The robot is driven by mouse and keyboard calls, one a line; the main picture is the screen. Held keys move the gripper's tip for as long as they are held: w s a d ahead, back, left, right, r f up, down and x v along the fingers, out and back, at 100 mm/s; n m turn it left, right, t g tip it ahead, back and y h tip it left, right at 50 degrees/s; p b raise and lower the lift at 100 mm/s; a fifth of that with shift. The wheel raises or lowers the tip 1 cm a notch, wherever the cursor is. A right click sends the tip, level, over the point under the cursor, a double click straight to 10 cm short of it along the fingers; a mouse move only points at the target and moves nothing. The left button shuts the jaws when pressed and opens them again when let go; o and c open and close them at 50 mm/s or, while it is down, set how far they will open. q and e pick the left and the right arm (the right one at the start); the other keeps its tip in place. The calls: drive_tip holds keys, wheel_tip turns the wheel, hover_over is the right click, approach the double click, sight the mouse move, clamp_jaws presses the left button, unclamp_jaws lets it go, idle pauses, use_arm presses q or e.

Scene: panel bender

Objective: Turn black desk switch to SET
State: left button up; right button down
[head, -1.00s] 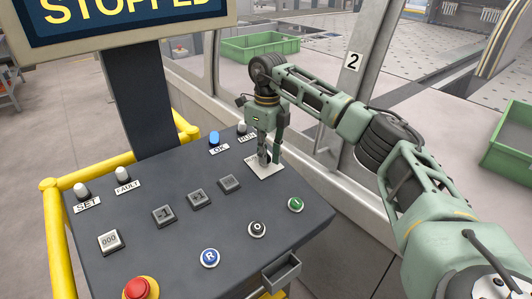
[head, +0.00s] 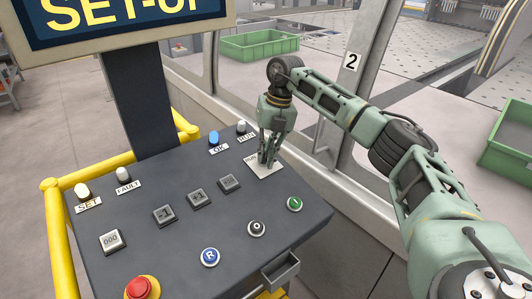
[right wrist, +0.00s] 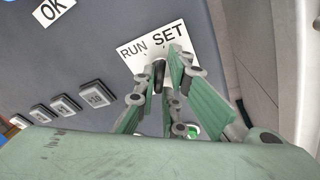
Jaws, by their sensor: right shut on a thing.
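The black desk switch (right wrist: 158,76) sits on a white plate lettered RUN and SET (right wrist: 172,38), seen in the right wrist view. The plate also shows at the back right of the desk in the head view (head: 270,173). My right gripper (head: 267,161) points down at it, shut on the switch with a finger on each side. In the right wrist view the switch knob is dark and upright between the fingers, roughly below the gap between RUN and SET. The fingers hide most of it. My left gripper is not in view.
The screen (head: 110,20) reads SET-UP. Several push buttons and a red mushroom button (head: 139,287) stand on the desk. A yellow rail (head: 52,235) runs along its left.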

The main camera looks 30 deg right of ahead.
drive_tip(key=shift+w+r+m+t, duration=0.15)
drive_tip(key=shift+r+m+t, duration=0.15)
drive_tip(key=shift+m, duration=0.3)
drive_tip(key=c, duration=1.9)
unclamp_jaws()
drive_tip(key=shift+a, duration=0.1)
drive_tip(key=shift+c, duration=0.2)
drive_tip(key=shift+o, duration=0.4)
drive_tip(key=shift+f, duration=0.15)
drive_tip(key=v, duration=1.2)
drive_tip(key=shift+w, duration=0.2)
